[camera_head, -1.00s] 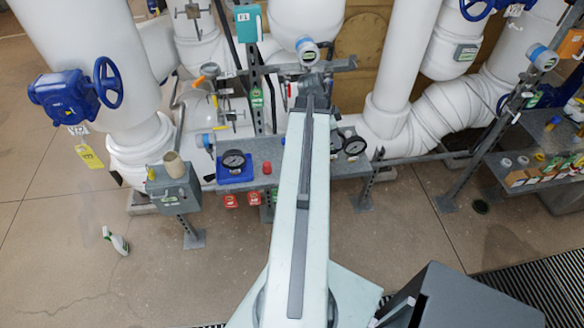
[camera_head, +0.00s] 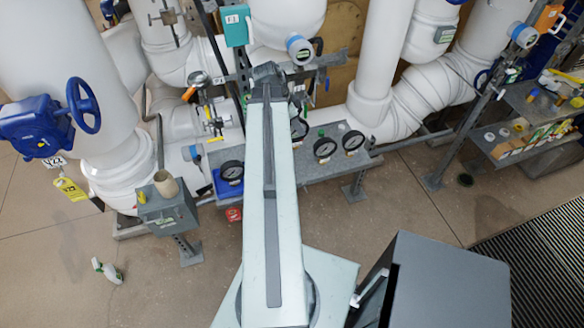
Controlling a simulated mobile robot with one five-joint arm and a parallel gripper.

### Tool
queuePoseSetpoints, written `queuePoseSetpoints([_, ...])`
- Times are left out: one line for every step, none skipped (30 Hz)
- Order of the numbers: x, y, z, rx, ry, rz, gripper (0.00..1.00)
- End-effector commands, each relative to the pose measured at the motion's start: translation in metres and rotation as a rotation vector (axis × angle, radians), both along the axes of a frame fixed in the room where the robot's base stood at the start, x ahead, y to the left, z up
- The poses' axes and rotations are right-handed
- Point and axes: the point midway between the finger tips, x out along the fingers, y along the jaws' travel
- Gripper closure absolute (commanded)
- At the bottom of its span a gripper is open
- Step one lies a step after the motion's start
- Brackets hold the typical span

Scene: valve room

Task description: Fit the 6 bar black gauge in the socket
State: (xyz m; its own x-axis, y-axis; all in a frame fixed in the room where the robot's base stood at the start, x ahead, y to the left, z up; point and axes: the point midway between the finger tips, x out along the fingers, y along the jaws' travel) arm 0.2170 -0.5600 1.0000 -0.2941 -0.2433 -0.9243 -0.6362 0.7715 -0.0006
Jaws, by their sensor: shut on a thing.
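My gripper (camera_head: 268,72) is at the far end of my arm, above the back of the grey bench (camera_head: 290,170). Its fingers are mostly hidden by the arm. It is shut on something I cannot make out. A black-rimmed gauge with a dark face (camera_head: 231,171) sits on a blue pad left of the arm. Another dark round gauge (camera_head: 299,128) is partly hidden at the arm's right edge. I cannot read the markings or pick out the socket.
White pipes (camera_head: 382,60) stand behind the bench. A small valve with a yellow handle (camera_head: 216,124) is left of the arm. A grey box (camera_head: 168,208) carries a beige cup. A blue handwheel valve (camera_head: 82,104) is at left. A spray bottle (camera_head: 108,270) lies on the open floor.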

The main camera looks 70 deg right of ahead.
Motion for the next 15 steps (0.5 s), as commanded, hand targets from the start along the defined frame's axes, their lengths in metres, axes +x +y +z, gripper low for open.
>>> queuePoseSetpoints([-0.001,-0.001,0.003,0.000,0.000,-0.001,0.97])
queuePoseSetpoints([-0.001,-0.001,0.006,0.000,0.000,-0.001,0.97])
queuePoseSetpoints([-0.001,-0.002,0.012,0.000,0.000,-0.002,0.97])
queuePoseSetpoints([-0.001,-0.002,0.018,0.000,0.000,-0.002,0.97])
queuePoseSetpoints([-0.001,-0.003,0.025,0.000,0.000,-0.002,0.97])
queuePoseSetpoints([-0.001,-0.004,0.037,0.000,0.000,-0.002,0.97])
queuePoseSetpoints([-0.001,-0.005,0.046,0.000,0.000,-0.002,0.97])
queuePoseSetpoints([-0.001,-0.007,0.057,0.000,0.000,-0.002,0.97])
queuePoseSetpoints([-0.001,-0.008,0.071,-0.001,0.000,-0.002,0.97])
queuePoseSetpoints([-0.001,-0.010,0.082,-0.001,0.000,-0.002,0.97])
queuePoseSetpoints([0.000,-0.011,0.093,0.000,0.000,-0.001,0.97])
queuePoseSetpoints([0.000,-0.012,0.106,0.000,0.000,-0.001,0.97])
queuePoseSetpoints([0.000,-0.014,0.114,0.000,0.000,-0.001,0.97])
queuePoseSetpoints([0.000,-0.014,0.120,0.000,0.000,-0.001,0.97])
queuePoseSetpoints([0.000,-0.015,0.126,0.000,0.000,0.000,0.97])
